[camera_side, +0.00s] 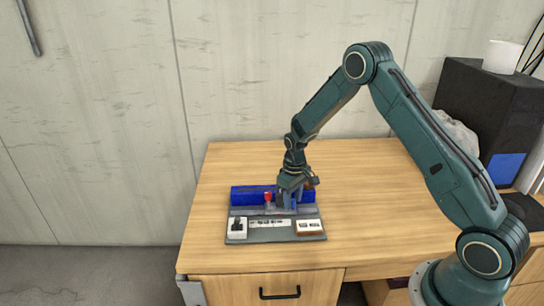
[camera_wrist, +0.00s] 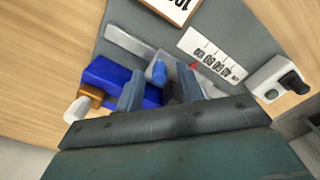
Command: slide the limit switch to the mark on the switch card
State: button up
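The grey fixture plate (camera_side: 262,238) lies on the desk, with a long blue block (camera_side: 245,195) along its back. It also shows in the wrist view as a blue body (camera_wrist: 104,74). The card with dark print (camera_side: 310,226) lies at the plate's front right; part of it shows in the wrist view (camera_wrist: 176,6). I cannot clearly tell which part is the limit switch. A small blue rounded part (camera_wrist: 158,72) shows between the fingers of my gripper (camera_wrist: 160,82). The fingers are apart and point down at the fixture; contact is unclear. A red part (camera_side: 267,197) is beside my gripper (camera_side: 285,203).
A white scale strip (camera_wrist: 212,54) with numbers runs along the plate, near a grey rail (camera_wrist: 128,42). A white box with a black knob (camera_side: 236,229) stands at the front left. A black cabinet (camera_side: 480,110) is at the back right. The desk (camera_side: 375,190) right of the fixture is clear.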

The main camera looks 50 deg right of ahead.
notch_tip(320, 180, up, 14)
jog(key=shift+f, duration=0.15)
dwell(0.5)
dwell(0.3)
jog(key=s+a+r+t, duration=0.1)
jog(key=s+a+r, duration=0.2)
jog(key=s+r, duration=0.4)
jog(key=s+a+r+t, duration=0.2)
jog(key=s+a+r, duration=0.25)
jog(key=r, duration=0.45)
jog(key=s+a+r+t, duration=0.1)
jog(key=s, duration=0.8)
jog(key=s+a+r+t, duration=0.1)
jog(key=s+a, duration=0.1)
jog(key=s, duration=0.7)
jog(key=shift+s+a+t, duration=0.25)
jog(key=shift+s+t, duration=0.05)
